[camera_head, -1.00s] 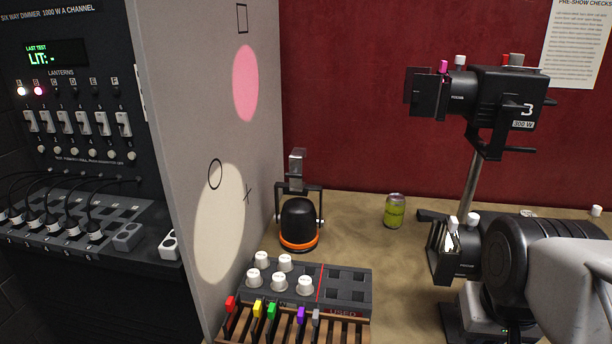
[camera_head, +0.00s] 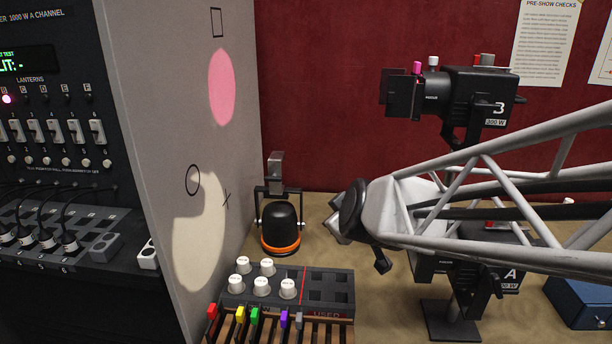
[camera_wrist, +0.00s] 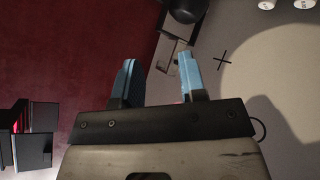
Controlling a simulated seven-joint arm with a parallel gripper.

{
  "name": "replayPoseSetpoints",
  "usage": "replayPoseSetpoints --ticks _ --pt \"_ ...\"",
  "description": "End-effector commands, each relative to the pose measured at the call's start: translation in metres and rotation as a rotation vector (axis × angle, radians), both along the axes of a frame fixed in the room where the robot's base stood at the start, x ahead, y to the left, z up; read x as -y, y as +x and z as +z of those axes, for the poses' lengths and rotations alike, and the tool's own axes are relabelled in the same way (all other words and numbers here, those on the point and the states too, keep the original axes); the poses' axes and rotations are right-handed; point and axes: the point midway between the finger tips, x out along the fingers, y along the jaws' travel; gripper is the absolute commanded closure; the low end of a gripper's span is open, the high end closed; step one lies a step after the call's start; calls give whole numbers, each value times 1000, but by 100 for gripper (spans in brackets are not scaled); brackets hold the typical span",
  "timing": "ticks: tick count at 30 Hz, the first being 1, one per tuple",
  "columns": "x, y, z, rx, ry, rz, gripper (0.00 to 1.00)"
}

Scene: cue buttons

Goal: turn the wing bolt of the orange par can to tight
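The orange par can (camera_head: 281,228) is a black lantern with an orange rim, resting low on the bench beside the grey panel. Its yoke and a grey clamp (camera_head: 276,170) rise above it. The wing bolt is too small to make out. In the wrist view, a black rounded body, apparently the can (camera_wrist: 188,8), shows at the top edge with a bracket (camera_wrist: 173,50) below it. My gripper (camera_head: 338,230) is right of the can and apart from it in the head view. Its two blue fingertips (camera_wrist: 160,78) stand apart in the wrist view with nothing held between them.
The grey panel (camera_head: 150,100), with a pink and a pale light patch, stands close left of the can. A rack with white knobs (camera_head: 262,286) lies in front. A blue box (camera_head: 582,302) is far right.

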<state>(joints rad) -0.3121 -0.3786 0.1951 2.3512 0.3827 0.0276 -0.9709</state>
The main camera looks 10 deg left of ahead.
Motion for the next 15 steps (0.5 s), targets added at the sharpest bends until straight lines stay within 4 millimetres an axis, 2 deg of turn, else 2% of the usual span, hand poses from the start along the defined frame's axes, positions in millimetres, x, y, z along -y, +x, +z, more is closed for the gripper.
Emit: replayPoseSetpoints --ticks 1,6,15 --pt "-14 11 -1 49 -27 26 62" --pt "-54 44 2 231 -147 84 62" --pt "-118 82 -1 508 -428 100 62"
